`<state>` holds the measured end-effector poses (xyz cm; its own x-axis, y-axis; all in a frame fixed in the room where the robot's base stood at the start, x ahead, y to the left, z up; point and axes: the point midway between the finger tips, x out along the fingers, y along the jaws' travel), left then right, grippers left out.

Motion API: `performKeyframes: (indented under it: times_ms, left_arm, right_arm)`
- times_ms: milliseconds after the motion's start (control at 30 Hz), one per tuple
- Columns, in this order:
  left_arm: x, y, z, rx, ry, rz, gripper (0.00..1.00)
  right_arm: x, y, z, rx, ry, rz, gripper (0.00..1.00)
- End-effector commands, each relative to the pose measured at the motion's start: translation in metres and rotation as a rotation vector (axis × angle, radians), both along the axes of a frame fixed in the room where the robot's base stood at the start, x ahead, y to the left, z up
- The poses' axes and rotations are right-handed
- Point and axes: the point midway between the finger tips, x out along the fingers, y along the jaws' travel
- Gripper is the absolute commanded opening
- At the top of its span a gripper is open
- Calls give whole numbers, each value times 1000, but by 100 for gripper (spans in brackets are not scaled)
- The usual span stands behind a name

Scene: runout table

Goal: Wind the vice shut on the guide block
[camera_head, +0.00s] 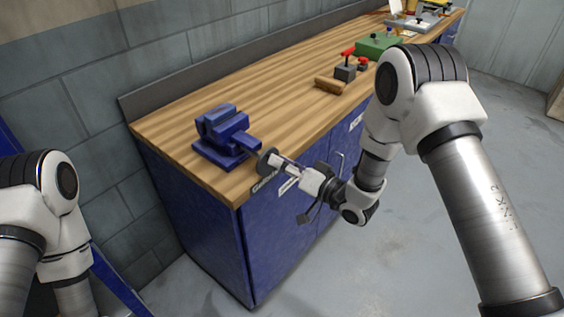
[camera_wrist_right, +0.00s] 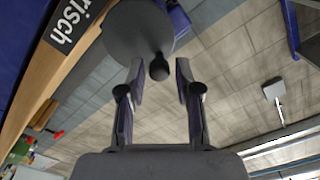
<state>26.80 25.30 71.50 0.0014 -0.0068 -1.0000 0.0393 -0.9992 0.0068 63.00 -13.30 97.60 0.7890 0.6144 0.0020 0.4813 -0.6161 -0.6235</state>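The blue vice (camera_head: 224,133) stands on the near end of the wooden bench. Its round grey handwheel (camera_head: 266,160) faces out over the bench's front edge, and it fills the top of the right wrist view (camera_wrist_right: 138,28). A dark knob (camera_wrist_right: 159,68) sticks out from the wheel. My right gripper (camera_head: 284,163) is at the wheel. In the wrist view its fingers (camera_wrist_right: 160,78) are apart, with the knob between their tips and a gap on each side. I cannot make out the guide block in the vice jaws. My left gripper is out of view.
On the bench (camera_head: 290,95) lie a brown block (camera_head: 329,85), a grey block with a red handle (camera_head: 346,69) and a green box (camera_head: 379,45). The blue cabinet front (camera_head: 225,240) drops below the bench edge. Open grey floor (camera_head: 390,250) lies in front.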

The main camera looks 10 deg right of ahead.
Motion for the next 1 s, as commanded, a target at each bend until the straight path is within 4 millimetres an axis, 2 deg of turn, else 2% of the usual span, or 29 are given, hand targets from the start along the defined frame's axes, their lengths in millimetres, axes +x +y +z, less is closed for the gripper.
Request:
performKeyframes:
  times_ms: [333,800,1000]
  left_arm:
    - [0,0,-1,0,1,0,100]
    - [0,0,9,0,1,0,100]
    - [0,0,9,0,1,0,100]
  right_arm:
    - [-3,-3,-1,-3,0,-1,42]
    - [-53,-41,-1,-2,1,-2,42]
    - [-56,-43,-1,-3,-1,1,42]
